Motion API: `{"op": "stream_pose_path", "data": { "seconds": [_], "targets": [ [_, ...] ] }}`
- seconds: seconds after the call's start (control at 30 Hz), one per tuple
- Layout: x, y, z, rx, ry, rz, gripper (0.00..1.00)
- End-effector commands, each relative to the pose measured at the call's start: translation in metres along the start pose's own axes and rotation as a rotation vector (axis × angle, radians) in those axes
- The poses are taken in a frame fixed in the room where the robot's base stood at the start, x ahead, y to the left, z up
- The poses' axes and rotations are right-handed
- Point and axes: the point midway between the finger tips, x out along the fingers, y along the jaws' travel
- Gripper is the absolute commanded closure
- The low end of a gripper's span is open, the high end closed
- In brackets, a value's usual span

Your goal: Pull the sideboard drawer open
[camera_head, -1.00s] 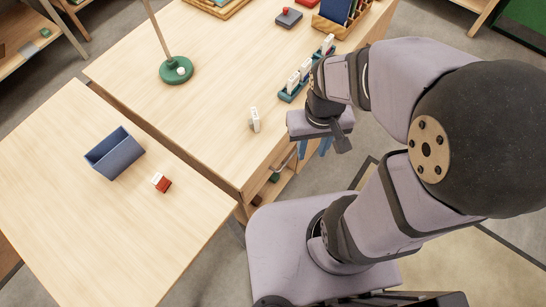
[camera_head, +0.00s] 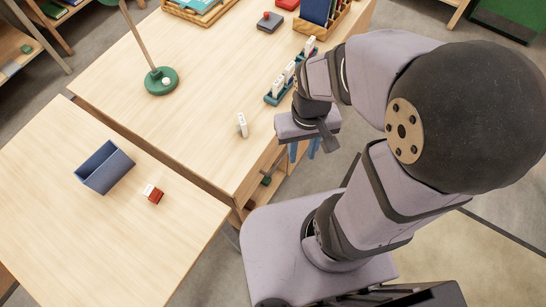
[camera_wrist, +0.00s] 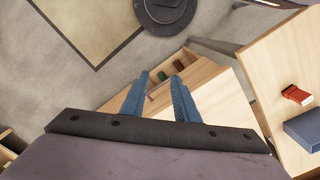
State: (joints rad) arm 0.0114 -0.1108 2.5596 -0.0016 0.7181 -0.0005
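The sideboard (camera_head: 190,110) is a light wooden unit with a broad top. Its front, facing my base, is partly hidden by my arm in the head view. My gripper (camera_head: 304,148) points down beside that front edge. In the wrist view, its two blue fingers (camera_wrist: 161,76) stand apart, with the sideboard's wooden front beyond them. A thin pale bar, possibly the drawer handle (camera_wrist: 160,88), shows between the fingers; I cannot tell whether they touch it. Small green and red items (camera_wrist: 165,68) lie in an open space in the sideboard below the top. I cannot tell how far the drawer is out.
On the sideboard stand a green lamp base (camera_head: 161,81), a white domino-like block (camera_head: 242,125) and a teal rack (camera_head: 278,91) of white blocks. A lower table (camera_head: 90,235) at left holds a blue box (camera_head: 104,167) and a red-and-white block (camera_head: 153,194).

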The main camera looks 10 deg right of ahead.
Motion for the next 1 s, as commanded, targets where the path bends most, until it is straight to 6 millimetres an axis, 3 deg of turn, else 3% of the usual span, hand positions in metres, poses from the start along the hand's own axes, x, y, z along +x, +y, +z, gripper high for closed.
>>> {"op": "stream_pose_path", "data": {
  "seconds": [0.4,0.57,0.8,0.87,1.0],
  "targets": [
    [0.034,0.010,0.074,0.033,-0.425,-0.003,0.72],
    [0.054,0.024,0.093,-0.023,-0.549,0.017,0.72],
    [0.104,0.043,0.089,-0.066,-0.548,0.069,0.72],
    [0.120,0.046,0.081,-0.052,-0.515,0.083,0.72],
    [0.157,0.047,0.047,0.016,-0.381,0.099,0.72]
  ]
}}
